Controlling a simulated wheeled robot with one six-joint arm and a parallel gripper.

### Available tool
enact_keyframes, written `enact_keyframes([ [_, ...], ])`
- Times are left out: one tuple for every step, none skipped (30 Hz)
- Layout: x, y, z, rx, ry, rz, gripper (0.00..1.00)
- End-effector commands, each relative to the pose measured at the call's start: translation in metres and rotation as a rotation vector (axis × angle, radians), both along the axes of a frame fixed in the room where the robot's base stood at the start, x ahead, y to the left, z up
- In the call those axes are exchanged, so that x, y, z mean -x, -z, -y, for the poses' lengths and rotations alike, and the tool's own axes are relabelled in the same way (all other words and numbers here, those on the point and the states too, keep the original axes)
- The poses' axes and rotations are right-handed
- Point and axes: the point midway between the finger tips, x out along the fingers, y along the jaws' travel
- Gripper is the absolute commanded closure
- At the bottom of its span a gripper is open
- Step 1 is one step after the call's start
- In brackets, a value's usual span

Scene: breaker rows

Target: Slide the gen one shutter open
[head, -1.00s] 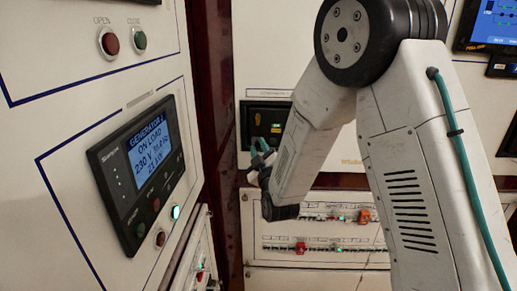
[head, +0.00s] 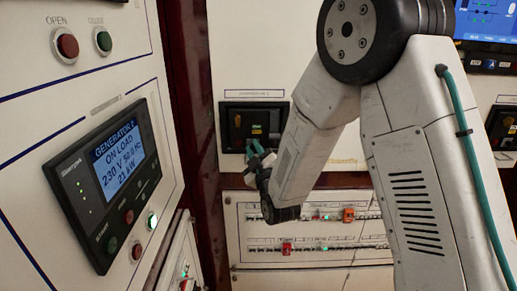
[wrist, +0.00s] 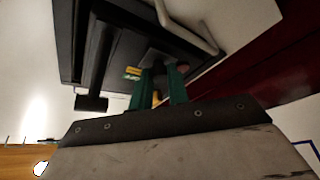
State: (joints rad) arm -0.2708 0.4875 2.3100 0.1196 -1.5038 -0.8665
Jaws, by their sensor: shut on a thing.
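The dark breaker unit (head: 228,134) is set in the pale panel left of my forearm in the head view. A small plate above it carries lettering too small to read surely. My gripper (head: 256,150) is at its lower front. In the wrist view my green fingers (wrist: 158,88) reach up to the dark breaker face (wrist: 125,45) and are shut on a small dark part there, which I take to be the gen one shutter (wrist: 157,57). The fingers hide most of it. A yellow label (wrist: 132,73) shows just left of the fingertips.
A generator control screen (head: 118,160) with buttons stands on the near left panel. Rows of breakers (head: 300,248) lie below the gripper. A dark red post (head: 185,100) stands between the panels. A black bar (wrist: 92,100) sticks out left of my fingers.

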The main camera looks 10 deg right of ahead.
Motion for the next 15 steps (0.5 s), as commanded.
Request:
enact_keyframes([
  [0.0007, 0.0008, 0.0018, 0.000, 0.004, -0.001, 1.00],
  [0.0006, 0.0008, 0.0020, 0.000, 0.004, -0.001, 1.00],
  [0.0006, 0.0009, 0.0023, 0.000, 0.004, -0.001, 1.00],
  [0.0005, 0.0009, 0.0024, 0.000, 0.005, -0.002, 1.00],
  [0.0006, 0.0010, 0.0025, 0.000, 0.005, -0.002, 1.00],
  [0.0006, 0.0010, 0.0025, 0.000, 0.006, -0.001, 1.00],
  [0.0007, 0.0011, 0.0026, 0.000, 0.006, -0.001, 0.75],
  [0.0007, 0.0011, 0.0026, 0.000, 0.006, -0.001, 0.74],
  [0.0006, 0.0010, 0.0025, 0.000, 0.006, -0.001, 0.74],
  [0.0005, 0.0010, 0.0025, 0.000, 0.006, -0.001, 0.74],
  [0.0005, 0.0009, 0.0024, 0.000, 0.005, -0.002, 0.74],
  [0.0005, 0.0009, 0.0024, 0.000, 0.006, -0.001, 0.74],
  [0.0004, 0.0008, 0.0022, 0.000, 0.005, -0.001, 0.74],
  [0.0004, 0.0008, 0.0022, 0.000, 0.004, -0.001, 0.74],
  [0.0007, 0.0009, 0.0016, 0.000, 0.004, -0.001, 0.74],
])
